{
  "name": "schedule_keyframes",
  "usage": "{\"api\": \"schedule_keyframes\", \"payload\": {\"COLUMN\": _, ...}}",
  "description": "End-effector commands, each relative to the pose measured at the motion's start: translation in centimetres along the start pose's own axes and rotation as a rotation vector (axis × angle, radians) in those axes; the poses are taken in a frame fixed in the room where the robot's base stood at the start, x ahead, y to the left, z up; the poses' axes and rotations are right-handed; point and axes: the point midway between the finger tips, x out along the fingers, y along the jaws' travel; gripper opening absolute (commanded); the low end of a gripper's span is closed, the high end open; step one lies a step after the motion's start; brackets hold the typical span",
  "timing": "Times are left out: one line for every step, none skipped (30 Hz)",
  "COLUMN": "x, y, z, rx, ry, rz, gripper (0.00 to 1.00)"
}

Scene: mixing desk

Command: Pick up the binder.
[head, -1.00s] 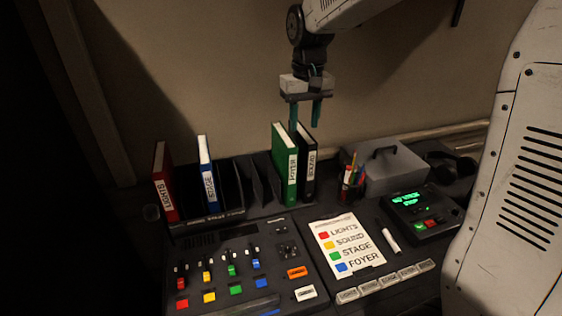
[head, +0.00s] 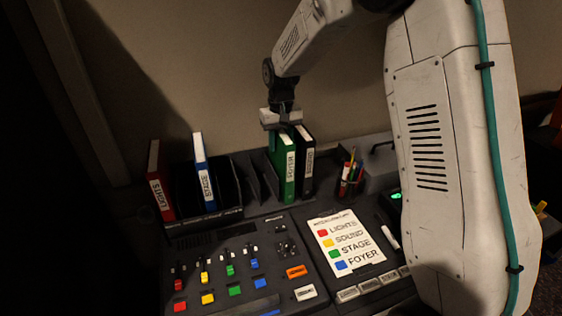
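Several binders stand upright on the desk: a red LIGHTS binder (head: 160,182), a blue STAGE binder (head: 204,172), a green FOYER binder (head: 288,172) and a black SOUND binder (head: 307,165). The green and black ones stand side by side. My gripper (head: 284,133) points down at the top of the green binder.
A black rack (head: 228,190) stands left of the green binder. A pen cup (head: 350,175) and a grey box (head: 378,160) are to the right. The mixing desk (head: 215,250) and a label sheet (head: 345,243) lie in front. The wall is close behind.

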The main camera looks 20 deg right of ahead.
Motion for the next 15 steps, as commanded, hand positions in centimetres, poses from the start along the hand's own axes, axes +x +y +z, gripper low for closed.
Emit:
{"api": "schedule_keyframes", "payload": {"x": 0.44, "y": 0.03, "z": 0.01, "rx": 0.0, "ry": -0.001, "rz": 0.0, "gripper": 0.38}}
{"api": "schedule_keyframes", "payload": {"x": 0.58, "y": 0.03, "z": 0.01, "rx": 0.0, "ry": 0.0, "rz": 0.0, "gripper": 0.38}}
{"api": "schedule_keyframes", "payload": {"x": 0.7, "y": 0.02, "z": 0.02, "rx": 0.0, "ry": 0.0, "rz": 0.0, "gripper": 0.38}}
{"api": "schedule_keyframes", "payload": {"x": 0.73, "y": 0.02, "z": 0.02, "rx": 0.0, "ry": 0.0, "rz": 0.0, "gripper": 0.38}}
{"api": "schedule_keyframes", "payload": {"x": 0.74, "y": 0.02, "z": 0.02, "rx": 0.0, "ry": 0.0, "rz": 0.0, "gripper": 0.38}}
{"api": "schedule_keyframes", "payload": {"x": 0.73, "y": 0.02, "z": 0.01, "rx": 0.0, "ry": 0.0, "rz": 0.0, "gripper": 0.38}}
{"api": "schedule_keyframes", "payload": {"x": 0.72, "y": 0.02, "z": 0.01, "rx": 0.0, "ry": 0.0, "rz": 0.0, "gripper": 0.38}}
{"api": "schedule_keyframes", "payload": {"x": 0.72, "y": 0.02, "z": 0.02, "rx": 0.0, "ry": 0.0, "rz": 0.0, "gripper": 0.38}}
{"api": "schedule_keyframes", "payload": {"x": 0.71, "y": 0.02, "z": 0.02, "rx": 0.0, "ry": 0.0, "rz": 0.0, "gripper": 0.38}}
{"api": "schedule_keyframes", "payload": {"x": 0.71, "y": 0.02, "z": 0.02, "rx": 0.0, "ry": 0.0, "rz": 0.0, "gripper": 0.33}}
{"api": "schedule_keyframes", "payload": {"x": 0.71, "y": 0.02, "z": 0.02, "rx": 0.0, "ry": 0.0, "rz": 0.0, "gripper": 0.24}}
{"api": "schedule_keyframes", "payload": {"x": 0.71, "y": 0.02, "z": 0.02, "rx": 0.0, "ry": 0.0, "rz": 0.0, "gripper": 0.13}}
{"api": "schedule_keyframes", "payload": {"x": 0.7, "y": 0.02, "z": 0.02, "rx": 0.0, "ry": 0.0, "rz": 0.0, "gripper": 0.05}}
{"api": "schedule_keyframes", "payload": {"x": 0.7, "y": 0.02, "z": 0.02, "rx": 0.0, "ry": 0.0, "rz": 0.0, "gripper": 0.0}}
{"api": "schedule_keyframes", "payload": {"x": 0.7, "y": 0.02, "z": 0.02, "rx": 0.0, "ry": 0.0, "rz": 0.0, "gripper": 0.0}}
